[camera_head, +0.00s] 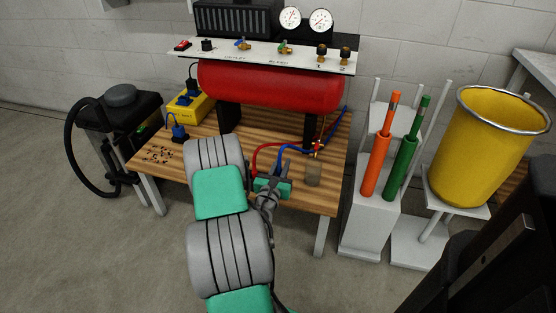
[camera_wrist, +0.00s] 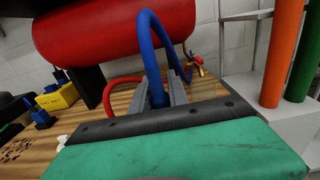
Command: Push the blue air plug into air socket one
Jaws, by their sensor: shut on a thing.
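My gripper (camera_head: 279,172) is low over the front right of the wooden bench, shut on the blue air plug, whose blue body (camera_wrist: 158,98) shows between the fingers in the wrist view. Its blue hose (camera_wrist: 150,45) arches up from it and back toward brass fittings (camera_head: 318,147) below the tank. The fingers hide much of the plug, and its tip is hard to make out.
The red tank (camera_head: 270,85) sits under the panel, behind my gripper. A red hose (camera_head: 262,150) runs close by. Orange (camera_head: 377,160) and green (camera_head: 404,160) tubes and a yellow bin (camera_head: 485,150) stand further right.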

